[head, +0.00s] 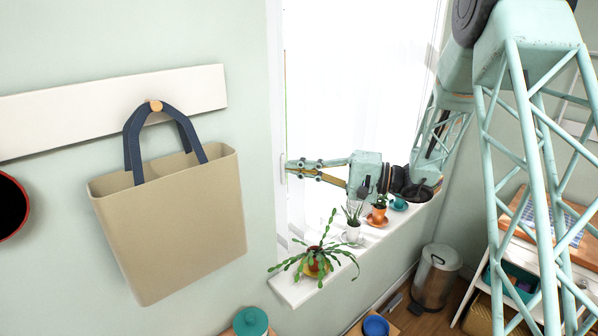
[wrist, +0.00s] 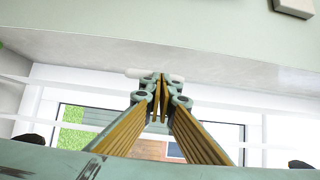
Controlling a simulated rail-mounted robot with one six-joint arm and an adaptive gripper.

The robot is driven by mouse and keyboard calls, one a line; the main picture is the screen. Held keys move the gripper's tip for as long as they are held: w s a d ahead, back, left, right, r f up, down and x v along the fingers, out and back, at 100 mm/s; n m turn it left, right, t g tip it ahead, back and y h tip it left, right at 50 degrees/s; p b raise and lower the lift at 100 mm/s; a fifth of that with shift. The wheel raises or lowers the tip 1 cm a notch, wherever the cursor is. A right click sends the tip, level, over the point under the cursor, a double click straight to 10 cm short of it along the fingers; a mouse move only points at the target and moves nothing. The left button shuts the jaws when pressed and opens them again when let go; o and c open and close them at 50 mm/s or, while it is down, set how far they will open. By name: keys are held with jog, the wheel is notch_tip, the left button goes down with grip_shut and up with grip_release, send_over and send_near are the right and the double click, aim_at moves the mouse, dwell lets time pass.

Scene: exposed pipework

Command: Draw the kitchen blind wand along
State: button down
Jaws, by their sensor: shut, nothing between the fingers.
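My gripper (head: 291,165) reaches left across the bright window, its fingers drawn together and empty. Its fingertips also show together in the wrist view (wrist: 160,82). A small pale wand-like piece (head: 283,171) stands upright by the window's left edge, right at the fingertips. In the wrist view a short white bar (wrist: 140,73) shows just beyond the tips, partly hidden by them. I cannot tell whether the fingers touch it. The white blind (head: 350,85) fills the window and looks washed out, so its slats are hard to make out.
Potted plants stand on the sill below my gripper: a trailing one (head: 314,262), a white pot (head: 352,229) and an orange pot (head: 379,212). A blue cup (head: 398,204) is further right. A beige bag (head: 175,225) hangs on the left wall.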

jog(key=shift+s+a+b, duration=0.75)
jog(key=shift+a+b, duration=0.05)
jog(key=shift+b, duration=0.25)
jog(key=shift+w+d, duration=0.1)
jog(key=shift+d, duration=0.05)
jog(key=w+b+v, duration=0.2)
jog(key=b+v, duration=0.1)
jog(key=v, duration=0.9)
jog(key=shift+w+d, duration=0.2)
jog(key=shift+d, duration=0.4)
jog(key=shift+r, duration=0.1)
